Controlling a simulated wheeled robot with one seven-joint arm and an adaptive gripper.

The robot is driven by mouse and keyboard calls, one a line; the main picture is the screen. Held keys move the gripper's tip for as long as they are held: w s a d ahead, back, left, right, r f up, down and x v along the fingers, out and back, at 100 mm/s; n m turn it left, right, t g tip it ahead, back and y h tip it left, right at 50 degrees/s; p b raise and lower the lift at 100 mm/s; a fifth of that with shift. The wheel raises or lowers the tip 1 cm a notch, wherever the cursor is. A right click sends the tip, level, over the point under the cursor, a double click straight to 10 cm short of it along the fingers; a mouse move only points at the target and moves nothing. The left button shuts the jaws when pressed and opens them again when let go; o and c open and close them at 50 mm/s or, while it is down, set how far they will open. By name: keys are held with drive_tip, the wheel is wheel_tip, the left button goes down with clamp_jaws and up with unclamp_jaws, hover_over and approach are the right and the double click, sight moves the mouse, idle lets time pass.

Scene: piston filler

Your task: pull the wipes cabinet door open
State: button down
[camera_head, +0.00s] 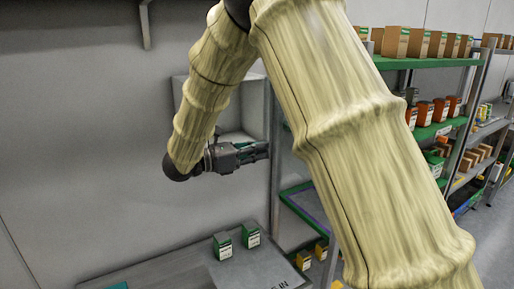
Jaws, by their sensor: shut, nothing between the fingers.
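The wipes cabinet appears to be the light grey wall box (256,106) behind my forearm, left of the rack. My arm covers much of its front. I cannot pick out the door's edge or handle, or tell how far the door stands open. My gripper (262,151) is at the box's lower front, pointing right. Its dark fingers are shut with nothing between them. Whether they touch the box cannot be told.
A grey table (175,272) below carries two green-and-white boxes (237,241). A green-edged rack (425,62) on the right holds cartons and orange containers. A wall bracket (145,24) is at top left. The left wall is bare.

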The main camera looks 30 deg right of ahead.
drive_tip(key=d+p, duration=0.5)
drive_tip(key=d, duration=0.5)
drive_tip(key=shift+s+d, duration=0.25)
drive_tip(key=shift+d, duration=0.05)
